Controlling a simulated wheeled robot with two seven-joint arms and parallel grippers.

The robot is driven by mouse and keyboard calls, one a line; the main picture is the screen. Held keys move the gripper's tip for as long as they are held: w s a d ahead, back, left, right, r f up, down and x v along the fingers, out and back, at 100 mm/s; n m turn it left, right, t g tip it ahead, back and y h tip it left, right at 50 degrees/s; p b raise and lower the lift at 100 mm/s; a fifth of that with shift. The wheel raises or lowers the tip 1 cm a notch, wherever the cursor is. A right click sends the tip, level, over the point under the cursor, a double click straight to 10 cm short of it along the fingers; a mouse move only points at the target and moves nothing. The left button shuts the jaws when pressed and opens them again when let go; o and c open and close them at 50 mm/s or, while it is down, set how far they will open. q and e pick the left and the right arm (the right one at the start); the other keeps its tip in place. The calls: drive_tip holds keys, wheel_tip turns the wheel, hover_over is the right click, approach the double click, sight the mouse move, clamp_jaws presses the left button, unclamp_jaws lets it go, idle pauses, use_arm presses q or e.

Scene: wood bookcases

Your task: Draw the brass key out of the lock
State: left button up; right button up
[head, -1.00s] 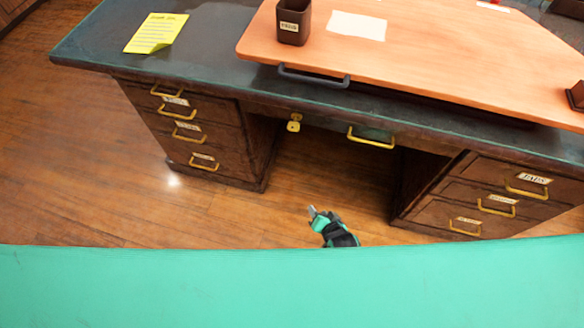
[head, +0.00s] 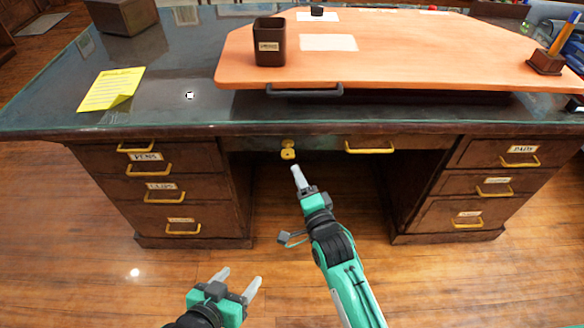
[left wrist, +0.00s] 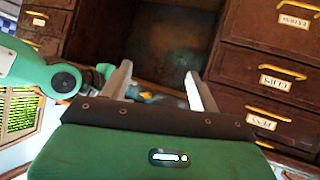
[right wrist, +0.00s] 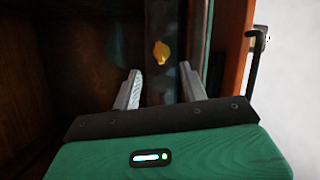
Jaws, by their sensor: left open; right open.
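The brass key (head: 288,154) sits in the lock (head: 288,143) on the desk's middle drawer front, left of that drawer's handle. My right gripper (head: 298,178) is just below the key, open and apart from it. In the right wrist view the yellow key (right wrist: 161,53) shows beyond and between the two spread fingers (right wrist: 160,78). My left gripper (head: 239,283) is open and empty, low in front of the desk's knee space. In the left wrist view its spread fingers (left wrist: 158,82) have nothing between them.
The wooden desk has labelled drawers on the left (head: 165,185) and right (head: 490,185). An orange drawing board (head: 400,60) with a dark handle (head: 305,90) lies on top, above the lock. A yellow note (head: 112,90) lies to the left. The floor in front is clear.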

sight(288, 155)
use_arm(q)
drive_tip(key=shift+w+d+r+t+h+b, duration=0.1)
drive_tip(key=shift+d+r+t+h+b, duration=0.1)
drive_tip(key=shift+d+t+h+b, duration=0.35)
drive_tip(key=shift+d+r+t+h+b, duration=0.15)
drive_tip(key=shift+d+t+h+b, duration=0.1)
drive_tip(key=shift+d+t, duration=0.55)
use_arm(e)
drive_tip(key=shift+x, duration=4.3)
use_arm(q)
drive_tip(key=shift+d, duration=0.1)
use_arm(e)
clamp_jaws()
